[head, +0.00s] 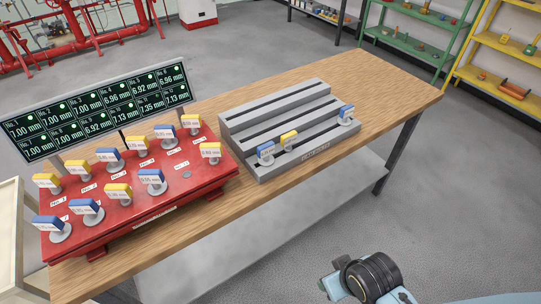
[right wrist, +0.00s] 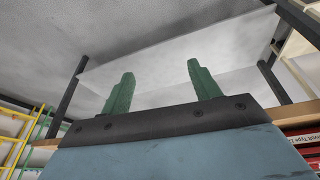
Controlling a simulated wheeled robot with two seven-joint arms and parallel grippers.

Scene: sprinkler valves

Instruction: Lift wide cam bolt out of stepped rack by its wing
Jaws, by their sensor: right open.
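The grey stepped rack (head: 290,125) stands on the wooden bench in the head view. Its lowest step holds a blue-winged bolt (head: 265,151) at the left, a yellow-winged bolt (head: 288,138) beside it and another blue-winged bolt (head: 346,113) at the right end. The blue-winged bolts show wider round bases than the yellow one; their wings stand up. My right gripper (right wrist: 160,88) is open and empty in the right wrist view, its two green fingers apart, away from the rack. My left gripper is not in view.
A red stand (head: 145,200) with several blue- and yellow-winged bolts sits left of the rack, below a display panel (head: 95,105) of readings. The wooden bench (head: 395,85) is clear right of the rack. Green shelves (head: 420,42) and yellow shelves (head: 500,45) stand behind.

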